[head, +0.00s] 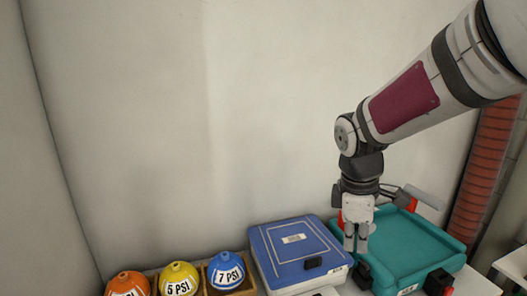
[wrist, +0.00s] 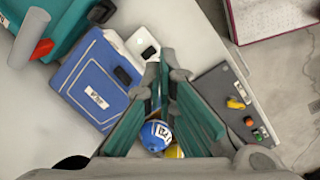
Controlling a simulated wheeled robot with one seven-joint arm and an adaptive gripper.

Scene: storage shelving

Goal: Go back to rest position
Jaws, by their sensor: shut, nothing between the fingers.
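My gripper (head: 356,246) points down in the head view, above the gap between the blue case and the teal tray. Its fingers are together with nothing between them. In the wrist view the fingers (wrist: 164,82) converge near the middle of the picture. My arm reaches in from the upper right of the head view.
A closed blue case (head: 295,250) lies left of a teal tray (head: 420,262). Orange (head: 127,285), yellow (head: 179,279) and blue (head: 226,270) PSI-labelled balls sit further left. A grey panel with coloured knobs (wrist: 230,95) shows in the wrist view. The wall space above is clear.

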